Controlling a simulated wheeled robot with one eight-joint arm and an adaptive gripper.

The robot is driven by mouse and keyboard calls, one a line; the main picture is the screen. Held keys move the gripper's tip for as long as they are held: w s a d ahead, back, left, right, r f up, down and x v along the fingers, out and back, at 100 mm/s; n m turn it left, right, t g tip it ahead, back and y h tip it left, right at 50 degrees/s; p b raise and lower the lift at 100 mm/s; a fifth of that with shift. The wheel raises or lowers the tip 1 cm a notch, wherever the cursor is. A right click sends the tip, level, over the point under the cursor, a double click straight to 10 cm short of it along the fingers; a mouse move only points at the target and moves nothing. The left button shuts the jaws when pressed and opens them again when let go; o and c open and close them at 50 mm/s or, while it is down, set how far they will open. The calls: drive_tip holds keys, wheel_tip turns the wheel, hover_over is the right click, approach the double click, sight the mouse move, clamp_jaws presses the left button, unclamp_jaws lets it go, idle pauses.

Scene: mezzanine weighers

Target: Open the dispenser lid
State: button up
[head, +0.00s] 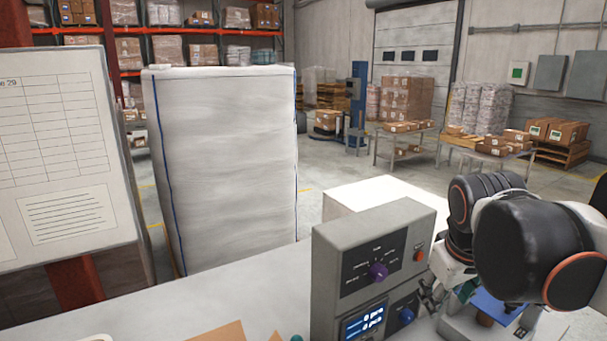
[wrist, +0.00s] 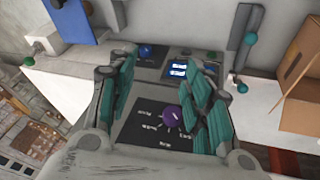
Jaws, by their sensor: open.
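No part is clearly recognisable as a dispenser lid. A grey control box (head: 370,262) stands on the white worktop, with a purple knob (head: 378,271), an orange button (head: 420,255), a blue knob (head: 407,316) and a lit display (head: 364,321). My gripper (head: 447,293) is just right of the box in the head view, partly hidden by my arm. In the wrist view my gripper (wrist: 167,65) is open and empty, its teal-padded fingers apart. The purple knob (wrist: 171,117) and display (wrist: 178,69) appear between them; contact cannot be told.
A blue plate (head: 497,307) on a grey stand is right of the box, partly behind my arm. An open cardboard box (wrist: 302,85) and a green ball-ended lever (wrist: 247,60) show in the wrist view. A wrapped pallet stack (head: 225,165) stands behind the worktop.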

drive_tip(key=s+a+f+m+t+b, duration=0.1)
drive_tip(key=s+f, duration=0.2)
drive_tip(key=s+a+f+m+t+y, duration=0.1)
drive_tip(key=s+a+f, duration=0.1)
drive_tip(key=s+f, duration=0.1)
drive_tip(key=s+a+f+m+t+b, duration=0.1)
drive_tip(key=s+a+f, duration=0.1)
drive_tip(key=s+f, duration=0.1)
drive_tip(key=shift+s+a+y+b, duration=0.15)
drive_tip(key=shift+a+y+b, duration=0.05)
drive_tip(key=shift+y+b, duration=0.15)
drive_tip(key=shift+r, duration=0.15)
